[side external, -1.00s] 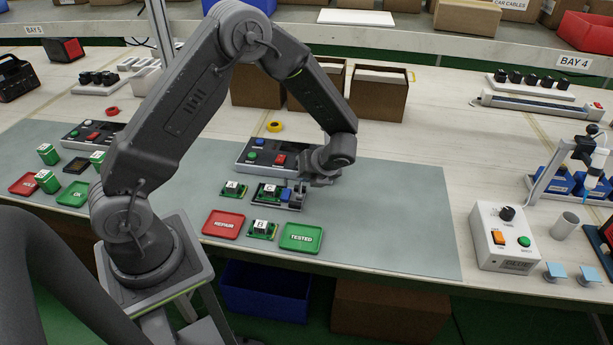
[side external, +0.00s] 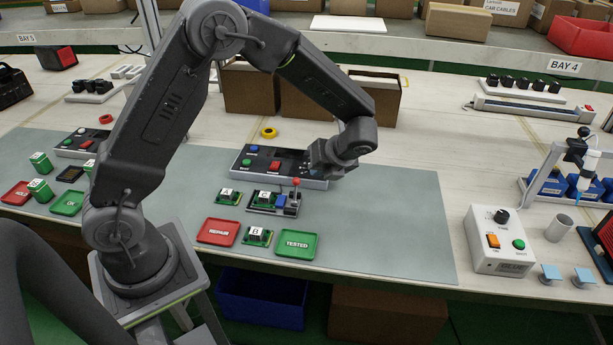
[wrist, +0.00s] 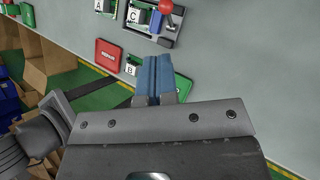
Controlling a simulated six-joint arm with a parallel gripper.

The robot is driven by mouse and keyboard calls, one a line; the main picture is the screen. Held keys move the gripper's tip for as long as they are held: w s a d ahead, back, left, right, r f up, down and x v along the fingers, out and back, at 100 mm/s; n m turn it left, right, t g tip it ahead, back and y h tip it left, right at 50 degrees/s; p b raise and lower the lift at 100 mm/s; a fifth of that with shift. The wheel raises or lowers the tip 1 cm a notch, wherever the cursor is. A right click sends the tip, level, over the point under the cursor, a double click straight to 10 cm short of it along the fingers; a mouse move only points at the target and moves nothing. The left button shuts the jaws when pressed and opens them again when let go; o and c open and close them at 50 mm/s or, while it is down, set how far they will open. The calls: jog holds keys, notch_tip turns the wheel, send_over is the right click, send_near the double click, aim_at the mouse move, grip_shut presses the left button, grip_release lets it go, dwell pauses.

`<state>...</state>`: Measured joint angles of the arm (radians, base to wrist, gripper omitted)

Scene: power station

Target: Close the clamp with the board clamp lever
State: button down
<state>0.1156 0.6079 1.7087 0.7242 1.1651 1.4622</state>
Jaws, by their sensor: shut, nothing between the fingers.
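The board clamp (side external: 262,208) stands on the grey mat with board C (side external: 265,198) in it and a blue block (side external: 281,202) beside the board. Its lever (side external: 296,190) has a red knob and stands about upright at the clamp's right end. In the wrist view the red knob (wrist: 166,6) is at the top edge, above the clamp base (wrist: 172,38). My gripper (side external: 318,158) is shut and empty, behind and to the right of the lever, apart from it. Its blue fingers (wrist: 156,62) lie together in the wrist view.
Board A (side external: 228,198) lies left of the clamp. Board B (side external: 257,237) lies in front, between the red REPAIR tray (side external: 218,232) and the green TESTED tray (side external: 297,245). A button panel (side external: 258,166) stands behind. The mat to the right is clear.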

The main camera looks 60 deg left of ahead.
jog(key=r, duration=0.1)
jog(key=w+d+r, duration=0.1)
jog(key=r, duration=0.1)
jog(key=d+r, duration=0.1)
jog(key=shift+w+d+r, duration=0.15)
jog(key=shift+w+r, duration=0.15)
jog(key=shift+w, duration=0.05)
jog(key=s+d+r+n+t+h, duration=0.2)
jog(key=s+r+n, duration=0.4)
jog(key=s+n, duration=0.5)
jog(key=s+d+r+n+t+h, duration=0.2)
jog(key=s+r+n+t+h, duration=0.3)
jog(key=s+n, duration=0.6)
notch_tip(320, 180, up, 2)
jog(key=shift+s+d+r+n+h, duration=0.15)
jog(key=shift+s+d+n+h, duration=0.15)
jog(key=shift+s+d+n, duration=0.1)
